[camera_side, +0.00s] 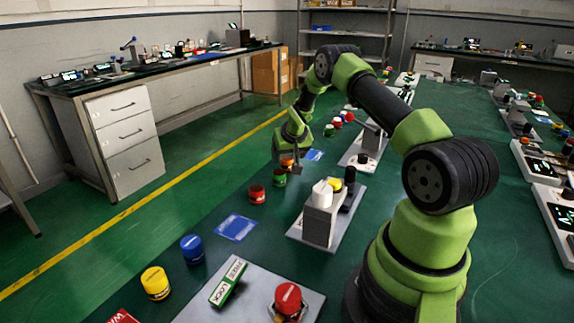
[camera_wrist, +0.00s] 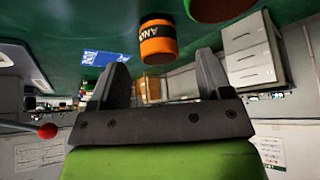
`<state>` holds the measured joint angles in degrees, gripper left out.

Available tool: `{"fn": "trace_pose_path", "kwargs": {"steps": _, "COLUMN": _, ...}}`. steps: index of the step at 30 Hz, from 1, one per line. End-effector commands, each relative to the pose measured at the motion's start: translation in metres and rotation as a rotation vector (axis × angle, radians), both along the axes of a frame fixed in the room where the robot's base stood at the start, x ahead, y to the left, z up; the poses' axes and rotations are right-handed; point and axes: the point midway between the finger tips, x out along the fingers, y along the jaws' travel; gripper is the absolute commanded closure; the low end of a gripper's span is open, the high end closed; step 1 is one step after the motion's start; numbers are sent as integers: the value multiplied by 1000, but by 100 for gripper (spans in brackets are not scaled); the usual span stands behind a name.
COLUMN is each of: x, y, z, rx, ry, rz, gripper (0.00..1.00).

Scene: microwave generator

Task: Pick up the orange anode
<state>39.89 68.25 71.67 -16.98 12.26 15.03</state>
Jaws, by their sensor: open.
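The orange anode (camera_wrist: 158,46) is a short cylinder with a dark band and white lettering, in the wrist view. It shows just beyond my gripper (camera_wrist: 161,66), roughly centred between the two spread fingers, which are open and empty. The wrist picture appears upside down. In the side view, the orange anode (camera_side: 287,159) is small and partly hidden by my gripper (camera_side: 287,166), which is low at the far part of the green table, close to it. I cannot tell whether they touch.
A green cylinder (camera_side: 279,179) stands very near the anode, with a red cylinder (camera_side: 257,194) closer to the camera. A blue card (camera_side: 314,155) lies to the right. A grey fixture (camera_side: 320,215) stands nearer. Blue (camera_side: 192,248) and yellow (camera_side: 155,282) cylinders stand front left.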

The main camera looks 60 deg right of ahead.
Motion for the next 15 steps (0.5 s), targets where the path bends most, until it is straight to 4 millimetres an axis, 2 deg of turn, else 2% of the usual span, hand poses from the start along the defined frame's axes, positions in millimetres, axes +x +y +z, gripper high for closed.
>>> {"fn": "trace_pose_path", "kwargs": {"steps": 6, "x": 7, "y": -7, "z": -18, "rx": 0, "ry": 0, "rz": 0, "gripper": 28}}
{"fn": "trace_pose_path", "kwargs": {"steps": 14, "x": 8, "y": -8, "z": -20, "rx": 1, "ry": 1, "rz": 0, "gripper": 28}}
{"fn": "trace_pose_path", "kwargs": {"steps": 15, "x": 8, "y": -8, "z": -20, "rx": 1, "ry": 1, "rz": 0, "gripper": 33}}
